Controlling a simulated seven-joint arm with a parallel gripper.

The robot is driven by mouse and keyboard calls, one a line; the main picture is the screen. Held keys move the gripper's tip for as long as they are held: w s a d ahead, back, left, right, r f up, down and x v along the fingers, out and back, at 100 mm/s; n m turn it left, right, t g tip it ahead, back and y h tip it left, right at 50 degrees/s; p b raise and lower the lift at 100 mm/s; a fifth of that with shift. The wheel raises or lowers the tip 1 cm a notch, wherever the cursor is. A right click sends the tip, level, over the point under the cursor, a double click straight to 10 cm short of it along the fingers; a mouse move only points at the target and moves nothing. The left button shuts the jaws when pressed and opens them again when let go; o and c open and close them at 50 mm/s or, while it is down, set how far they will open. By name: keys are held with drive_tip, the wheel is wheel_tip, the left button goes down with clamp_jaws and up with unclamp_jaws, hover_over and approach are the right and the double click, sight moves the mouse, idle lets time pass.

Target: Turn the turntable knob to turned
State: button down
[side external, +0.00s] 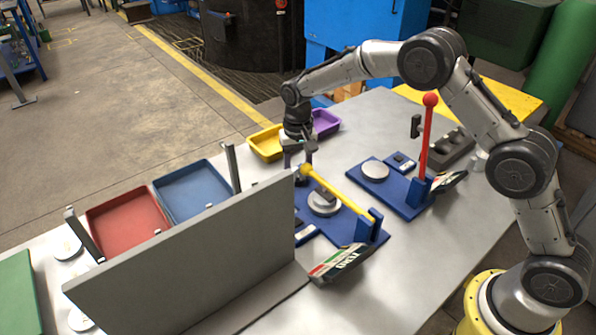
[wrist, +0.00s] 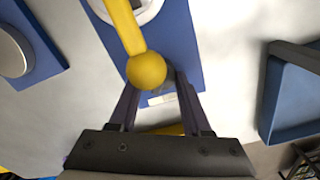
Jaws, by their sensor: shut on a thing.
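A yellow lever (side external: 340,192) with a yellow ball knob (wrist: 147,70) slants low over a blue base (side external: 350,232). Its ball end (side external: 306,170) is at my gripper (side external: 300,163). In the wrist view the ball sits between the fingertips of my gripper (wrist: 155,80), which is shut on it. A pale round disc (side external: 325,207) lies on the blue base under the lever, with a small dark block (side external: 322,192) by it. The disc shows partly in the wrist view (wrist: 150,12). I cannot tell for certain whether this disc is the turntable.
A second blue base (side external: 392,195) bears an upright red lever (side external: 427,140) and a pale disc (side external: 375,170). A grey upright panel (side external: 190,270) stands at front left. Red (side external: 125,220), blue (side external: 190,190), yellow (side external: 266,143) and purple (side external: 326,123) trays lie behind.

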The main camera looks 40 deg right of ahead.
sight(298, 172)
drive_tip(key=shift+w+r+m, duration=0.1)
drive_tip(key=shift+r+m, duration=0.05)
drive_tip(key=shift+m, duration=0.45)
drive_tip(key=shift+c, duration=1.8)
unclamp_jaws()
wheel_tip(298, 172, up, 14)
